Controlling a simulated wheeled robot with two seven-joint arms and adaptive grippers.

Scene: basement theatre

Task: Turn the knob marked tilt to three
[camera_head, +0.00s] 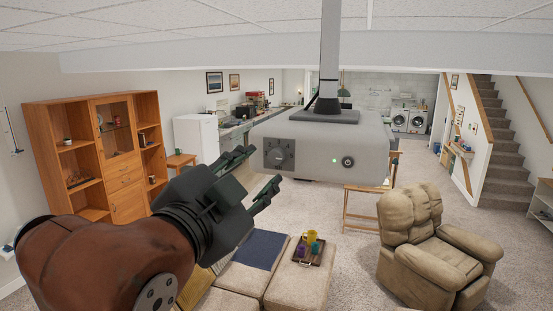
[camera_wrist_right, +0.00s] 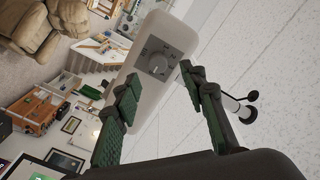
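A grey box-shaped projector (camera_head: 315,140) hangs from the ceiling on a post. On its front left is a dark square dial panel with a round knob (camera_head: 279,154), and further right is a smaller round knob (camera_head: 348,162). The markings are too small to read, so I cannot tell which knob is marked tilt. In the right wrist view the dial knob (camera_wrist_right: 158,63) shows between the spread green-padded fingertips of my right gripper (camera_wrist_right: 160,70), with nothing held.
A wooden cabinet (camera_head: 100,155) stands at the left wall. Stairs (camera_head: 508,140) rise at the right. The space around the projector's front is open.

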